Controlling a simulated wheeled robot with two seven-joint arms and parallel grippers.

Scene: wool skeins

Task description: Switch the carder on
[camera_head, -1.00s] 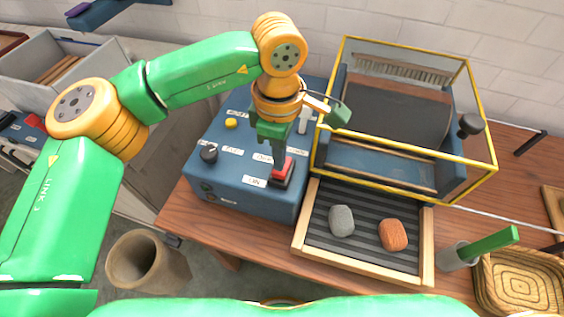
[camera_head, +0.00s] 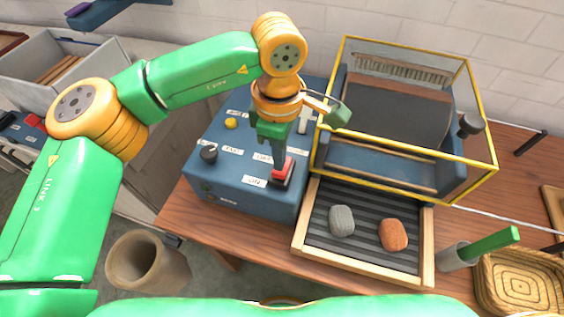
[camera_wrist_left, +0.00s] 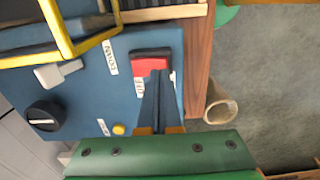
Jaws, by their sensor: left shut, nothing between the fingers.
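The carder's blue control box (camera_head: 235,175) stands on the wooden table, next to its yellow-framed drum housing (camera_head: 390,155). A red switch (camera_head: 286,171) on a dark base sits at the box's front right corner, near a white label. It also shows in the wrist view (camera_wrist_left: 150,66). My left gripper (camera_head: 279,160) is shut and empty, pointing down at the switch. In the wrist view its fingertips (camera_wrist_left: 157,76) overlap the red face. I cannot tell whether they touch it. The fingers hide part of the switch. My right gripper is not in view.
The box also bears a black knob (camera_head: 208,153), a yellow button (camera_head: 231,123) and a white lever (camera_head: 305,120). A tray (camera_head: 300,236) with grey (camera_head: 341,220) and orange (camera_head: 393,235) wool lies in front of the drum. A basket (camera_head: 520,285) stands at right.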

